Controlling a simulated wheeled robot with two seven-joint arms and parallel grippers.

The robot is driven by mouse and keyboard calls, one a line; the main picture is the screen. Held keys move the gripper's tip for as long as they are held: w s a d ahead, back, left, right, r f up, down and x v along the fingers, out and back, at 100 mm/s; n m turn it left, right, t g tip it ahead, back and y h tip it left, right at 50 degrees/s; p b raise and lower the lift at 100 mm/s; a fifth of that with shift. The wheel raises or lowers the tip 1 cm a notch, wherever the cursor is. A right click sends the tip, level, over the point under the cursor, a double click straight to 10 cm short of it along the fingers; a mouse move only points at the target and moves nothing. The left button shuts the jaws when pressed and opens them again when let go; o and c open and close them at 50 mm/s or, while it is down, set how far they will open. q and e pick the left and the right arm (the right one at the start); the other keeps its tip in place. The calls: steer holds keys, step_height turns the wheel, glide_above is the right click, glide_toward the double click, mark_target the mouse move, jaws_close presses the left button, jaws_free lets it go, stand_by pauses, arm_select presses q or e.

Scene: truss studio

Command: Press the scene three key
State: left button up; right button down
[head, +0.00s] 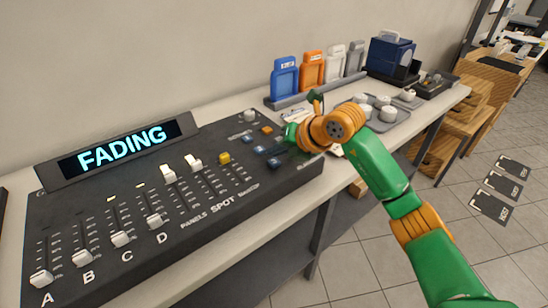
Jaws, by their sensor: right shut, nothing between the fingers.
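The lighting console (240,207) is a dark slanted desk on the table. Its display (122,146) reads "FADING" in light blue. A small group of blue keys (260,149) and an orange key (267,130) sit at its right end; their labels are too small to read, so I cannot tell which is scene three. My right gripper (291,134) is shut and empty, just right of these keys, at the console's right end. The green and orange wrist partly hides it, and I cannot tell whether it touches a key. My left gripper is out of view.
White faders such as fader A (42,279) line the console, with a yellow one (224,157) near the keys. Beyond my wrist are a grey tray (401,113) of white items, upright coloured holders (312,69) and a dark blue case (390,55).

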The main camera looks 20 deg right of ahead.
mark_target(277, 164)
step_height(277, 164, up, 5)
steer(key=p, duration=0.4)
steer(key=shift+r, duration=0.1)
stand_by(0.5)
